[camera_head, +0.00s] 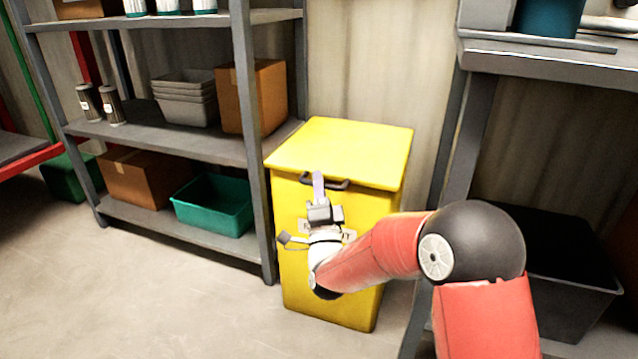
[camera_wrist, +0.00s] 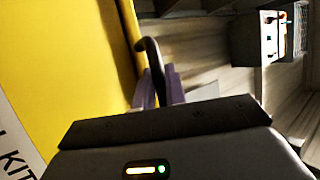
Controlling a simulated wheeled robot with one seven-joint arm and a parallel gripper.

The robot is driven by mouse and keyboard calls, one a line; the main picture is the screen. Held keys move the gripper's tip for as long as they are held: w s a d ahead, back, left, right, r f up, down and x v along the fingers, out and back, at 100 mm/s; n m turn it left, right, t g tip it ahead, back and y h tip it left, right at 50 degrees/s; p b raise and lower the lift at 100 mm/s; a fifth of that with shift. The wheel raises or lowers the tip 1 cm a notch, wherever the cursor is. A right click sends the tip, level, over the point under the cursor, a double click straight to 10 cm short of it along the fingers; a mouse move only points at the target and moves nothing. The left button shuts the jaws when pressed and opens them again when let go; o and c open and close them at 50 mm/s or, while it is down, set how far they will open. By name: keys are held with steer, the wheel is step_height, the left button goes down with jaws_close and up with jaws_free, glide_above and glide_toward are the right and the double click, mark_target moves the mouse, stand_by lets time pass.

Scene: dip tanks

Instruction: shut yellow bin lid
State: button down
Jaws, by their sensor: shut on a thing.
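The yellow bin (camera_head: 340,265) stands on the floor between the shelf rack and a grey bench. Its yellow lid (camera_head: 345,147) lies flat across the top; I cannot tell whether a small gap is left under its front edge. A dark handle (camera_head: 338,184) is on the lid's front edge, and it also shows curved in the wrist view (camera_wrist: 149,52). My gripper (camera_head: 318,182) is at the handle's left part, in front of the bin, and is shut on the handle. In the wrist view its purple fingers (camera_wrist: 160,88) are either side of the handle, partly hidden by the gripper body.
The grey shelf rack (camera_head: 242,110) stands close on the left, holding boxes and a green tub (camera_head: 213,203). The grey bench (camera_head: 545,68) is close on the right, with a black crate (camera_head: 575,290) below. Clear floor (camera_head: 150,300) lies at the front left.

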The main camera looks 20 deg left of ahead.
steer(key=shift+w+d+f+h, duration=0.15)
steer(key=shift+f+h, duration=0.15)
steer(key=shift+f, duration=0.15)
steer(key=c, duration=1.5)
jaws_free()
steer(key=shift+o, duration=0.2)
steer(key=shift+f, duration=0.1)
steer(key=v, duration=0.7)
steer(key=shift+s, duration=0.4)
steer(key=shift+d, duration=0.1)
